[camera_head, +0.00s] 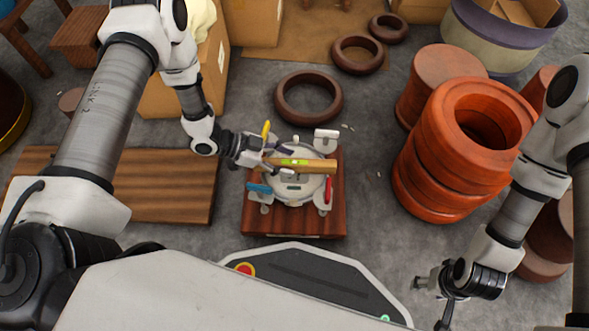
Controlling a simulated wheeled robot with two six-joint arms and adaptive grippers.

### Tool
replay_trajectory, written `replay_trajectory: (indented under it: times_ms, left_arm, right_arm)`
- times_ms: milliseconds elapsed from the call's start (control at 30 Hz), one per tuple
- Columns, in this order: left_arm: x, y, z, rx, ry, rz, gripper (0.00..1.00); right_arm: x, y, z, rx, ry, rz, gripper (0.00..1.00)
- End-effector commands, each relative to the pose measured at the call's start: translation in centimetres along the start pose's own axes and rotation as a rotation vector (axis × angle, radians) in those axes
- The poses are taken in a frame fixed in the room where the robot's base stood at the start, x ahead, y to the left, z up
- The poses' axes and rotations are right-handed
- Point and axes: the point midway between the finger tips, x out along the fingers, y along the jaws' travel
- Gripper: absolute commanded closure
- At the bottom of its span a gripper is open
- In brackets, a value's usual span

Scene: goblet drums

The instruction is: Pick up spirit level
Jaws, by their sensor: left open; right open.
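The spirit level (312,166) is a short yellow-brown bar with a bright green vial. It lies across a round pale drum head (300,188) on a reddish-brown wooden block or stand (262,226). My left gripper (270,161) is open at the left end of the level, with its fingers close around or just over that end; I cannot tell whether they touch it. My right gripper (432,300) is open and empty at the lower right, far from the level.
Coloured clamps or handles, including a blue one (259,189) and a red one (328,190), surround the drum head. A large orange-red wooden drum body (420,176) stands to the right. A dark ring (309,97) lies behind. Wooden boards (170,190) lie left.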

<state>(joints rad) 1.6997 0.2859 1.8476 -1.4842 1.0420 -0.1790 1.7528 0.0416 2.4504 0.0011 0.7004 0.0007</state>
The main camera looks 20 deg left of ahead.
Motion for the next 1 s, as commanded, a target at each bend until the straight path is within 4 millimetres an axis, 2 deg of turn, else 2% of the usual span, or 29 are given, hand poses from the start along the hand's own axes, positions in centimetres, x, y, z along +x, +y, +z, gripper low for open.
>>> replay_trajectory:
  times_ms: [33,133,367,400,533,567,867,1000]
  left_arm:
    - [1.5,0.0,0.9,0.003,0.0,0.004,0.44]
    - [2.8,0.0,0.6,0.002,0.0,0.002,0.44]
    - [3.1,0.0,0.2,-0.001,-0.001,0.0,0.44]
    - [3.1,0.0,0.2,-0.001,-0.001,0.0,0.47]
    - [3.0,0.0,0.2,-0.001,-0.001,0.0,0.93]
    - [3.0,0.0,0.2,-0.001,-0.001,0.0,1.0]
    - [3.0,0.0,0.1,-0.002,-0.001,0.0,1.0]
    - [2.2,-0.1,-1.3,-0.001,0.0,-0.001,1.0]
  right_arm:
    - [1.8,0.0,0.0,0.002,0.001,0.0,0.44]
    - [2.3,0.1,-0.1,0.004,0.002,0.001,0.44]
    - [2.1,0.1,-0.1,0.005,0.003,0.001,0.44]
    - [2.1,0.1,-0.1,0.005,0.003,0.001,0.44]
    - [2.1,0.1,-0.1,0.005,0.003,0.0,0.44]
    - [2.1,0.1,-0.1,0.005,0.003,0.0,0.44]
    - [2.1,0.1,-0.1,0.005,0.003,0.0,0.44]
    - [0.9,0.1,0.0,0.004,0.001,0.0,0.44]
